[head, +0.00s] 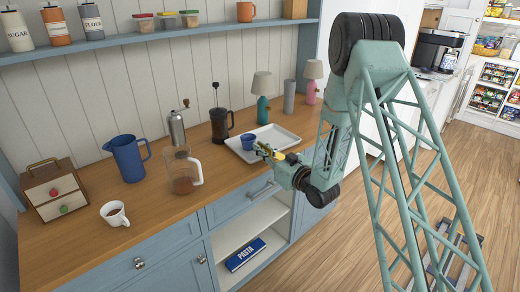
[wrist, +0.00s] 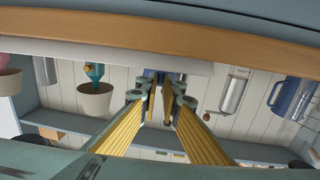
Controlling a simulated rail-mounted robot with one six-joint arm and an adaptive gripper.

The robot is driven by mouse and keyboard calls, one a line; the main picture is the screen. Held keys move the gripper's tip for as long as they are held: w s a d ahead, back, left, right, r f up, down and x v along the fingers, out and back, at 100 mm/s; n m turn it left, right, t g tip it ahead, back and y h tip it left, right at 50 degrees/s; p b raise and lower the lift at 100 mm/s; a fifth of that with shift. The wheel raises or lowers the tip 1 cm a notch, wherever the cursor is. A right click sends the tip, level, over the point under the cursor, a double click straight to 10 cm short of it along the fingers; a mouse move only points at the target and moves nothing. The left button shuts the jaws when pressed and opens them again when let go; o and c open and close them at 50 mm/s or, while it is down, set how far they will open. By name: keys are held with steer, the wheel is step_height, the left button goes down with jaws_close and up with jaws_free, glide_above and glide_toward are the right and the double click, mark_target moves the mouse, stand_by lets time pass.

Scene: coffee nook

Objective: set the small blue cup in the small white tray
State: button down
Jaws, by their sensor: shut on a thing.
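The small blue cup (head: 248,141) shows in the head view over the left part of the small white tray (head: 285,134). My gripper (head: 264,150) reaches in from the right and is shut on the cup. In the wrist view, which is upside down, a bit of blue (wrist: 150,73) shows past the fingertips of my gripper (wrist: 161,100); most of the cup is hidden. I cannot tell whether the cup's base touches the tray. The tray lies flat on the wooden counter.
A French press (head: 220,122) stands just behind the tray, with a teal lamp (head: 262,98) behind it to the right. A glass carafe (head: 183,172), a grinder (head: 177,128) and a blue pitcher (head: 128,158) stand left. The tray's right part is empty.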

steer(key=shift+f, duration=0.15)
steer(key=c, duration=2.9)
jaws_free()
steer(key=shift+o, duration=0.2)
steer(key=shift+r, duration=0.2)
steer(key=p+v, duration=0.1)
steer(key=v, duration=1.1)
steer(key=shift+p, duration=0.3)
steer(key=shift+w, duration=0.1)
